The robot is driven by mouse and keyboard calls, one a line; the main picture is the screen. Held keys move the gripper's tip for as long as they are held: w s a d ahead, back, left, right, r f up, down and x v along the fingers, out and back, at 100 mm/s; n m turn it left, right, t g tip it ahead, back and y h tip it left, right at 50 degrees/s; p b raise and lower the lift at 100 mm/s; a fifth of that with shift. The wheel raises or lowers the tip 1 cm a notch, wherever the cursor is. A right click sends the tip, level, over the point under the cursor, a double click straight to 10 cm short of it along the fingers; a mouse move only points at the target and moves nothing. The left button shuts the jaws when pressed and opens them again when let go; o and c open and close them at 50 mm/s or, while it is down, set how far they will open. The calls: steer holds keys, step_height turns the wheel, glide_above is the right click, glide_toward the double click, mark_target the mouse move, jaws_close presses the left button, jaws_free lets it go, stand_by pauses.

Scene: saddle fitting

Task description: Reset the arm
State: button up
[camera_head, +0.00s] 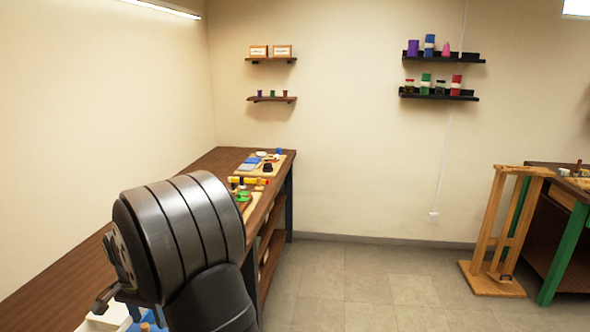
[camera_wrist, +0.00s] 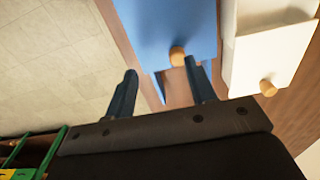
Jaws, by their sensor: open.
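My gripper (camera_wrist: 162,92) shows in the wrist view with its two dark fingers spread apart and nothing between them. A blue drawer front (camera_wrist: 165,25) with a round wooden knob (camera_wrist: 177,56) lies just beyond the fingertips. A white drawer (camera_wrist: 262,60) with its own wooden knob (camera_wrist: 268,88) is to the right of it. In the head view my arm fills the lower left, over the long workbench, and the fingers are mostly hidden there.
The wooden workbench (camera_head: 50,275) runs along the left wall, with small coloured items on its far end. A wooden stand (camera_head: 497,235) and a green-legged table (camera_head: 550,255) are at the right. The tiled floor (camera_head: 370,280) between is clear. Shelves hang on the back wall.

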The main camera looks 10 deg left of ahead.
steer(key=w+d+f, duration=0.5)
steer(key=d, duration=0.6)
steer(key=w+d+f, duration=0.5)
steer(key=d, duration=0.5)
steer(key=w+d+f, duration=0.5)
steer(key=w+d, duration=0.1)
steer(key=d, duration=0.5)
steer(key=shift+d, duration=0.3)
steer(key=s+d+r+m+t+h, duration=0.1)
steer(key=s+d+r+t, duration=0.1)
steer(key=s+d+r, duration=0.75)
steer(key=s+d+r+t, duration=0.1)
steer(key=s+d+r, duration=0.5)
steer(key=d+r, duration=0.55)
steer(key=s+d+t+h, duration=0.1)
steer(key=s+d, duration=0.2)
steer(key=s, duration=0.4)
steer(key=s+a+f+m, duration=0.3)
steer(key=s+a, duration=0.3)
steer(key=s, duration=0.4)
steer(key=shift+s+m+t, duration=0.25)
steer(key=shift+m+t, duration=0.05)
